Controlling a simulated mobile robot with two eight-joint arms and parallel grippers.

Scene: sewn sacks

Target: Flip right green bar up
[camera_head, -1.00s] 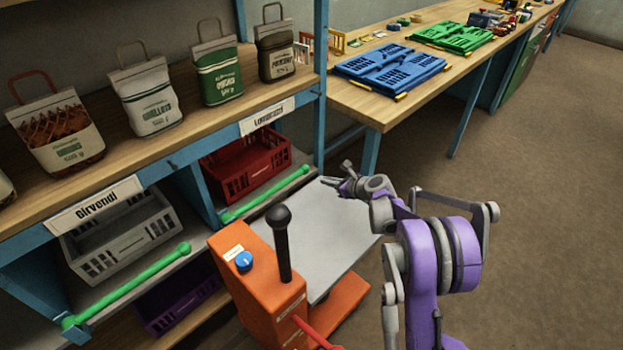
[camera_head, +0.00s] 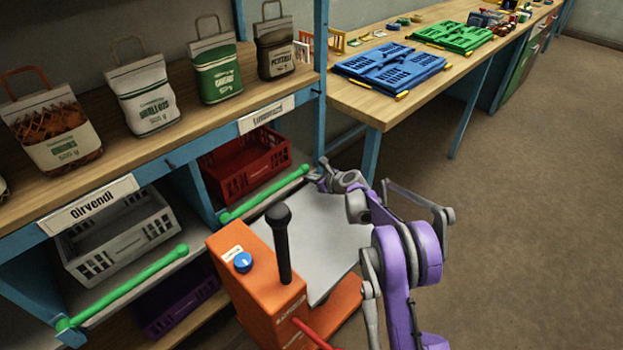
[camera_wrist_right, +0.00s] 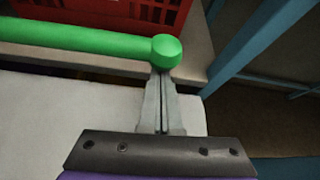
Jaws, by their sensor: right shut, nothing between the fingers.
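The right green bar (camera_head: 265,193) lies along the front edge of the shelf, in front of a red crate (camera_head: 232,180). In the right wrist view the bar (camera_wrist_right: 80,38) ends in a round green cap. My right gripper (camera_head: 314,174) is at the bar's right end. In the right wrist view its shut, empty fingers (camera_wrist_right: 160,78) reach to just under the cap; I cannot tell whether they touch it. A second green bar (camera_head: 125,287) lies at the left, in front of a grey crate (camera_head: 115,240). My left gripper is out of view.
An orange machine (camera_head: 258,290) with a black knob and a grey platform (camera_head: 312,240) stands before the shelf. A blue post (camera_head: 322,90) rises close to the right gripper. Several bags stand on the upper shelf. The floor at right is clear.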

